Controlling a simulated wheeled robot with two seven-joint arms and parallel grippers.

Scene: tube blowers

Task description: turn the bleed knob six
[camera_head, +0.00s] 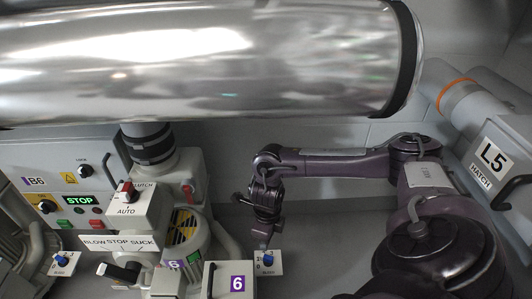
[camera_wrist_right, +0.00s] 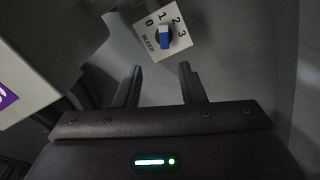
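The bleed knob is a small blue knob (camera_head: 268,257) on a white plate, right of the purple 6 labels (camera_head: 237,283) in the head view. In the right wrist view the blue knob (camera_wrist_right: 164,38) sits on a plate marked BLEED and 0, 1, 2, 3. Its exact setting is hard to read. My right gripper (camera_wrist_right: 160,80) is open and empty, its two fingers apart, with the knob beyond the fingertips and roughly between them. In the head view my right gripper (camera_head: 266,232) hangs just above the knob, apparently not touching it. My left gripper is not shown.
Another blue bleed knob (camera_head: 62,260) is at the far left. A large shiny tube (camera_head: 200,60) spans the top. A B6 control box (camera_head: 50,165), a red-handled AUTO switch (camera_head: 127,193) and a black-handled lever (camera_head: 122,271) stand left. The L5 hatch (camera_head: 492,160) is right.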

